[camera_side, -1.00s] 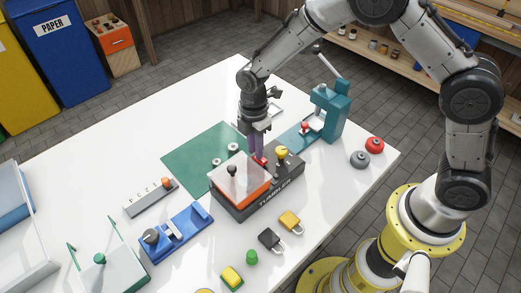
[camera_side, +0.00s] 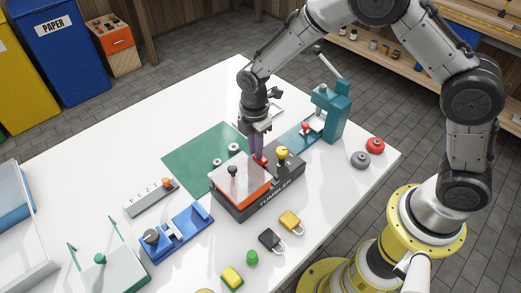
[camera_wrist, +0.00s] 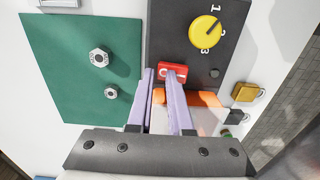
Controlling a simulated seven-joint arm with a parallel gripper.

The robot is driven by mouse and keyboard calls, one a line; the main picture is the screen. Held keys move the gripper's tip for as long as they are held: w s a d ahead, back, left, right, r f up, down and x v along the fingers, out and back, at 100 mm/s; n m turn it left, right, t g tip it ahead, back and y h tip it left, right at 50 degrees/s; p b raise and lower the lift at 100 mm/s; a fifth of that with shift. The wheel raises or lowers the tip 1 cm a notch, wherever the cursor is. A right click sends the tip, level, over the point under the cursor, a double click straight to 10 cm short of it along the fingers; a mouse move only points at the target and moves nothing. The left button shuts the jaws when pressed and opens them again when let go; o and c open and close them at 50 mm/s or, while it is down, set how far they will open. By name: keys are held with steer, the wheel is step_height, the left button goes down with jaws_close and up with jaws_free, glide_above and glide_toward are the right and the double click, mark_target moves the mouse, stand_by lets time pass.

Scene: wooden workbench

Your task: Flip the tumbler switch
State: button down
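The dark box (camera_side: 267,203) lettered TUMBLER stands near the middle of the white table. It has a yellow dial (camera_side: 282,152), a red switch (camera_side: 261,161) and an orange section under a clear cover (camera_side: 240,181) with a dark knob. In the wrist view the red switch (camera_wrist: 174,69) lies right at my fingertips, below the yellow dial (camera_wrist: 205,33). My gripper (camera_side: 257,155) points down over the switch. In the wrist view, its two pale purple fingers (camera_wrist: 160,73) are slightly apart with nothing held between them. The right fingertip overlaps the switch; I cannot tell whether it touches.
A green mat (camera_side: 195,153) with metal nuts lies behind the box. A teal press (camera_side: 331,112) stands to the right. A blue fixture (camera_side: 177,231) is at left front, and padlocks (camera_side: 291,221) lie in front.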

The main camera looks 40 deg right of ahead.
steer(key=shift+s+f, duration=0.45)
steer(key=shift+f, duration=0.25)
steer(key=shift+s, duration=0.75)
step_height(320, 180, up, 16)
steer(key=w, duration=0.1)
steer(key=shift+w+f, duration=0.25)
steer(key=shift+w, duration=0.15)
